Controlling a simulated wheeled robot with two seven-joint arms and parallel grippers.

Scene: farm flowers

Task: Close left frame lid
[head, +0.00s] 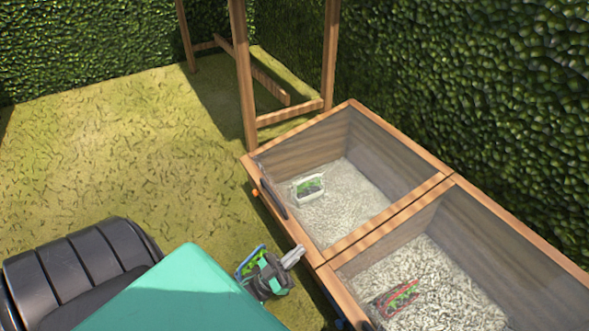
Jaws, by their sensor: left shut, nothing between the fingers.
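The left frame (283,233) is a wooden box with gravel inside, in the upper middle of the head view. Its wooden-rimmed, clear lid (300,128) appears to lie flat over the box. A dark handle (272,198) sits along its front edge. My left gripper (295,254) is shut and empty, just outside the front edge near the divider between the two frames. I cannot tell whether its fingertips touch the wood. My right gripper is not in view.
The right frame (440,196) adjoins on the right, with a red-marked packet (397,298) inside. A white and green packet (309,187) is in the left frame. Wooden posts (243,75) stand behind, and a hedge (460,90) runs along the right. Grass at left is open.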

